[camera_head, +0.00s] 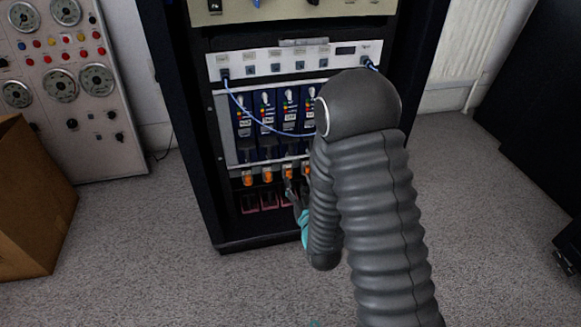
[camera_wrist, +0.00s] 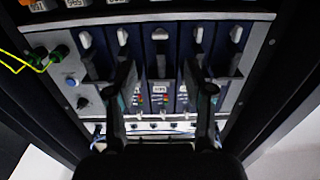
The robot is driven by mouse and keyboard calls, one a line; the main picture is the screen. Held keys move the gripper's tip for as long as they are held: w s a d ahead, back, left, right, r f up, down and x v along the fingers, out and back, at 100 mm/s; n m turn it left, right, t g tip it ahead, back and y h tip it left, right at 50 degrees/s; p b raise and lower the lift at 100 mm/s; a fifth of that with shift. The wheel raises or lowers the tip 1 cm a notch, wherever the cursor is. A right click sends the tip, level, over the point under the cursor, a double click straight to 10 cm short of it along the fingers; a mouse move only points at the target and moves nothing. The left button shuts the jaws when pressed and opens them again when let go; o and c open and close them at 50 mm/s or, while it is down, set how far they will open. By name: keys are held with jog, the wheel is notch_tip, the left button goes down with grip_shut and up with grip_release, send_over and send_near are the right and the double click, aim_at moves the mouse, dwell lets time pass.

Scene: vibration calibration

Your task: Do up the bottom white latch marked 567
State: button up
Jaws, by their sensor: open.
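In the wrist view a row of several white oval pieces, one of them the middle one (camera_wrist: 159,33), sits on the dark blue modules (camera_wrist: 178,100). They look like the latches, but no 567 mark is readable, so I cannot tell which is the named one. My gripper (camera_wrist: 159,75) is open and empty in front of the modules, its two dark fingers apart, with a small label (camera_wrist: 159,88) showing between them. In the head view my gripper (camera_head: 294,190) is low at the rack front, partly hidden by my grey arm. The arm also hides the rack's right side.
The black rack (camera_head: 187,130) stands ahead, with orange parts (camera_head: 248,178) below its modules and a blue cable (camera_head: 262,122) hanging across them. A yellow cable (camera_wrist: 14,57) is at the left in the wrist view. A cardboard box (camera_head: 35,205) stands left; carpet (camera_head: 150,225) lies clear between.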

aim_at(290, 157)
jog(key=x, duration=1)
grip_shut()
